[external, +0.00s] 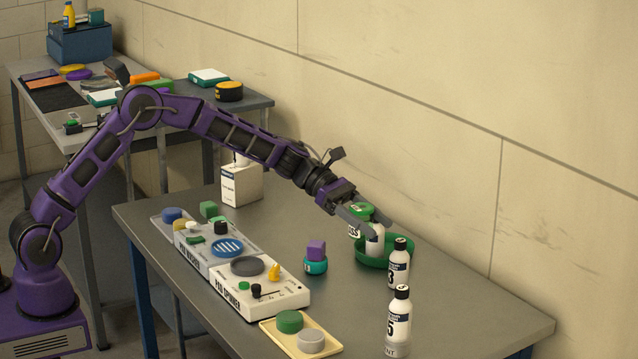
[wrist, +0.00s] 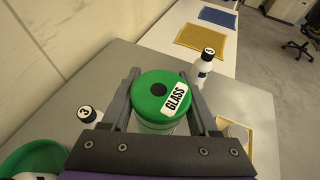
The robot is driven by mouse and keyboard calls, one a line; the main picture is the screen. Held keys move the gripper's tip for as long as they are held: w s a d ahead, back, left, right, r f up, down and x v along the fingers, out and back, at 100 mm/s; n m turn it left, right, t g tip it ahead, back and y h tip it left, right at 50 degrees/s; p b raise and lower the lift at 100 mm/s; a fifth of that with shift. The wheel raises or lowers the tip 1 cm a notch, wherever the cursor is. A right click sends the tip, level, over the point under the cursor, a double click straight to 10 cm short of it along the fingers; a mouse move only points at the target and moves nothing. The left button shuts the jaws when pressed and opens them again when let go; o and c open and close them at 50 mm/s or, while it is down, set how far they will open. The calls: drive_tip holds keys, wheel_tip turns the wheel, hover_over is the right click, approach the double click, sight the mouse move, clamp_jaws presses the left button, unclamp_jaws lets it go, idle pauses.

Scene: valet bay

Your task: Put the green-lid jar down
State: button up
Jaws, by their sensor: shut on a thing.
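The green-lid jar (wrist: 166,95) sits between the two fingers of my gripper (wrist: 160,78) in the wrist view. Its round green lid has a dark spot and a white tag reading GLASS. In the external view my gripper (external: 370,217) is shut on the jar (external: 360,209), near the green bowl (external: 368,263). Most of the jar's body is hidden under its lid and behind the fingers. I cannot tell how high its base is above the table. The bowl also shows at lower left in the wrist view (wrist: 22,160).
A white bottle stands in the bowl. Bottle 3 (external: 398,266) stands beside the bowl, and bottle 5 (external: 398,318) is nearer the front. A small purple block (external: 316,250) sits on a teal tub. A yellow tray (external: 278,337) lies at the front edge. Bare tabletop lies to the right.

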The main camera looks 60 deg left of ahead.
sight(372, 208)
drive_tip(key=r, duration=0.5)
drive_tip(key=shift+w+a, duration=0.2)
drive_tip(key=shift+a, duration=0.2)
drive_tip(key=w+a+n+t+y+b, duration=0.2)
drive_tip(key=w+a+n+t, duration=0.1)
drive_tip(key=a, duration=1.4)
drive_tip(key=w+a+n+t+y+b, duration=0.1)
drive_tip(key=w+a+n+t, duration=0.1)
drive_tip(key=a, duration=1.5)
drive_tip(key=s+a+n+t+y+b, duration=0.15)
drive_tip(key=s+a, duration=0.25)
drive_tip(key=a, duration=0.7)
drive_tip(key=s+a+n+t+y+b, duration=0.15)
drive_tip(key=s+a, duration=0.25)
drive_tip(key=a, duration=0.8)
drive_tip(key=s+a+n+y, duration=0.2)
drive_tip(key=s+a, duration=0.3)
drive_tip(key=a, duration=0.6)
drive_tip(key=f, duration=0.5)
drive_tip(key=f+b, duration=0.1)
drive_tip(key=f, duration=1.1)
drive_tip(key=shift+w+d+f, duration=0.1)
drive_tip(key=shift+w, duration=0.2)
drive_tip(key=shift+f+b, duration=0.55)
drive_tip(key=shift+f, duration=1.4)
drive_tip(key=shift+f, duration=0.1)
